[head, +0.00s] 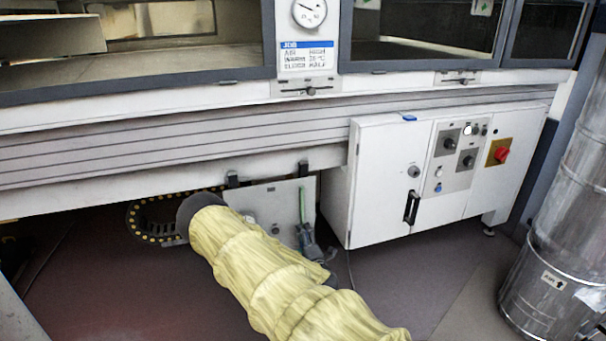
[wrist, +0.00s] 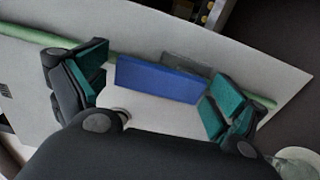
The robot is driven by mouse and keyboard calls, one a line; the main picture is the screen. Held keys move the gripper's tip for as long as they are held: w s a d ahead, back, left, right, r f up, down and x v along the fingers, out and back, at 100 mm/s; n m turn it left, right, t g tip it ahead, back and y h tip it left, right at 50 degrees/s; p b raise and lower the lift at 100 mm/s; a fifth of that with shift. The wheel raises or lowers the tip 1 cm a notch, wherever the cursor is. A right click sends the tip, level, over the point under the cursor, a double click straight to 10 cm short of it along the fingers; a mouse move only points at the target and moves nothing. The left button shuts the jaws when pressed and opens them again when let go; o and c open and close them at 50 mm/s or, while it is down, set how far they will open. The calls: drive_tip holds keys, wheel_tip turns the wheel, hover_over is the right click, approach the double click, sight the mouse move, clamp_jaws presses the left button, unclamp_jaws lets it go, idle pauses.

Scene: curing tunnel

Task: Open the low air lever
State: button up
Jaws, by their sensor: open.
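In the wrist view my gripper (wrist: 158,86) is open. Its two dark fingers with teal pads stand apart at either end of a blue lever (wrist: 158,79). The lever lies between the fingers, with a small gap at the left and its right end close to the right pad. It runs roughly parallel to a green pipe (wrist: 30,35) on a pale panel (wrist: 140,22). In the head view the panel (head: 262,200) and green pipe (head: 302,203) show under the machine. The blue lever cannot be made out there, and my yellow-sleeved arm covers part of the panel.
A white cabinet (head: 380,175) with a black handle and a red switch (head: 501,155) stands right of the panel. A yellow-dotted cable chain (head: 140,228) lies left. A metal drum (head: 560,270) stands far right. The machine body overhangs the panel.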

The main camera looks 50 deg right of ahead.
drive_tip(key=v, duration=1.2)
idle(0.6)
